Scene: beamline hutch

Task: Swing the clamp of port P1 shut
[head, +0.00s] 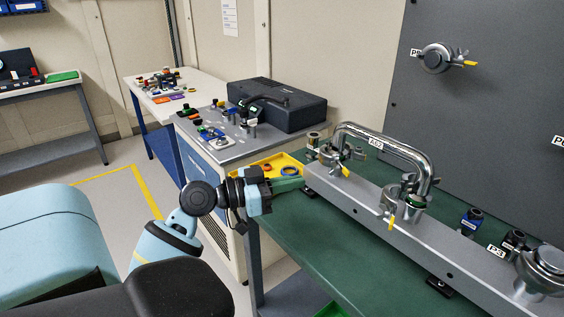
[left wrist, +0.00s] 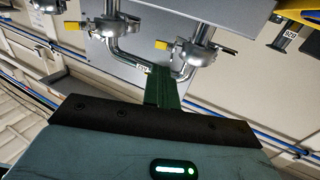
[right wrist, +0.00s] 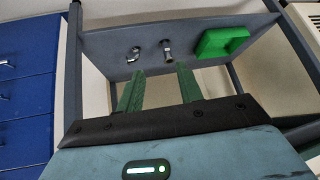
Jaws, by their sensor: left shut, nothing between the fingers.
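No P1 label is readable. The far-left port has a metal clamp (head: 328,152) with a yellow tab (head: 345,171); the middle port has another clamp (head: 405,190) with a yellow tab (head: 391,223). I cannot tell whether either is closed. My left gripper (head: 301,184) is shut and empty, just left of the rail's far end. In the left wrist view its green fingers (left wrist: 163,88) overlap the pipe region. My right gripper (right wrist: 158,80) is open and empty, seen only in the right wrist view.
A yellow tray (head: 262,165) with rings lies behind my left gripper. A third port (head: 545,268) is at the rail's near end, by a P3 label. A grey panel (head: 480,110) bears another port (head: 437,58). A green bin (right wrist: 222,41) shows in the right wrist view.

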